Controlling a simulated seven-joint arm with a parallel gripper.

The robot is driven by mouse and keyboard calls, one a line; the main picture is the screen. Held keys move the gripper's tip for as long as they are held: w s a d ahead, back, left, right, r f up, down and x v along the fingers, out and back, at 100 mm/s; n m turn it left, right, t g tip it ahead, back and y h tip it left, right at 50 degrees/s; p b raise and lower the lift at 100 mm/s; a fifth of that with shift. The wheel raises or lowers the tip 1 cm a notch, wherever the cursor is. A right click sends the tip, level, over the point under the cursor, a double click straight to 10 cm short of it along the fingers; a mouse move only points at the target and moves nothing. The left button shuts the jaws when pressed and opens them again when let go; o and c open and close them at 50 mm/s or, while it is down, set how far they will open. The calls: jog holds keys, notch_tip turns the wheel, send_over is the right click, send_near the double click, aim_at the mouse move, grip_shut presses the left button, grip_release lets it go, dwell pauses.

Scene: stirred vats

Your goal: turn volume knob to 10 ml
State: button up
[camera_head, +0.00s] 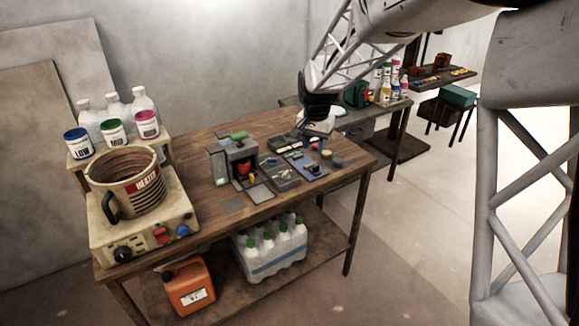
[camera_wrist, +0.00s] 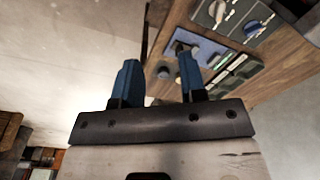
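A blue panel (camera_head: 299,158) with small knobs lies near the right end of the wooden workbench. I cannot read which one is the volume knob, nor any ml marks. My gripper (camera_head: 320,145) is above the far right part of the bench. In the wrist view my gripper (camera_wrist: 160,76) has its two blue fingers apart with nothing between them. It is apart from the knobs.
A grey box (camera_head: 281,175) and a small dispenser-like machine (camera_head: 241,160) stand left of the panel. A heater pot (camera_head: 125,185) sits at the bench's left end. A second table (camera_head: 355,121) with bottles stands behind. The bench front middle is fairly clear.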

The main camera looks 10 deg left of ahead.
send_over(285, 172)
jog(key=shift+m, duration=0.3)
notch_tip(285, 172, down, 8)
jog(key=shift+f, duration=0.1)
jog(key=shift+d, duration=0.1)
jog(key=shift+f, duration=3.9)
grip_shut()
